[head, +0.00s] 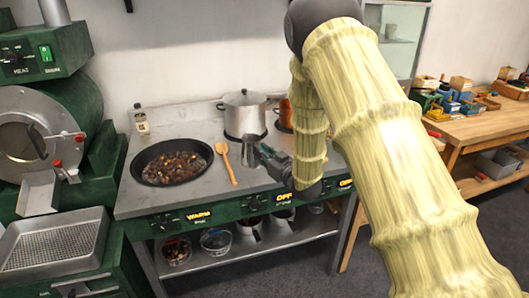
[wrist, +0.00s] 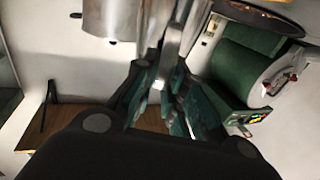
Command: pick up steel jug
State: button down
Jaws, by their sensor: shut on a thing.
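The steel jug (head: 251,151) is a small grey metal vessel at the front middle of the stove top, to the right of a wooden spoon. My gripper (head: 266,158) reaches it from the right and is shut on it. The wrist view shows the shiny metal of the jug (wrist: 178,28) at the fingertips of my gripper (wrist: 166,84). The jug looks upright. I cannot tell whether its base touches the stove top.
A black pan (head: 173,162) of chestnuts and the wooden spoon (head: 226,163) lie left of the jug. A lidded steel pot (head: 243,113) stands behind it, with a copper-coloured pot (head: 285,113) beside that. A bottle (head: 141,119) stands at back left. A wooden workbench (head: 480,124) is at right.

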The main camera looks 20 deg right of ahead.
jog(key=s+a+b, duration=0.1)
jog(key=s+a, duration=0.2)
jog(key=s, duration=0.3)
jog(key=shift+s+a+r, duration=0.25)
jog(key=shift+a+r, duration=0.15)
jog(key=shift+s+a, duration=0.1)
jog(key=shift+a, duration=0.05)
dwell(1.0)
